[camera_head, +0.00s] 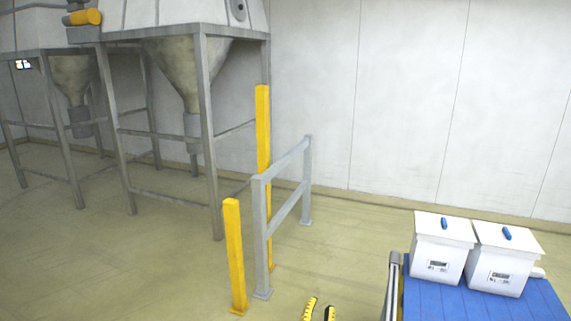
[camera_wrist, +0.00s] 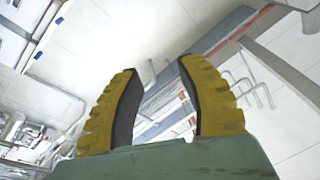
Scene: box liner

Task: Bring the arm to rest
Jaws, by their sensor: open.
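My gripper (camera_head: 320,311) shows at the bottom edge of the head view as two yellow and black fingertips pointing up, with a gap between them. In the wrist view the two yellow ribbed fingers of my gripper (camera_wrist: 158,98) stand apart with nothing between them. A green surface, which I cannot identify for sure, fills the bottom of the wrist view. The rest of my arm is out of the head view.
Two white lidded bins (camera_head: 442,248) (camera_head: 503,259) with blue handles stand on a blue platform (camera_head: 430,296) at the lower right. Yellow posts (camera_head: 235,255) (camera_head: 263,140) and a grey guard rail (camera_head: 259,235) stand left of my gripper. Hoppers on grey frames (camera_head: 203,110) stand behind. Open floor (camera_head: 355,240) lies between.

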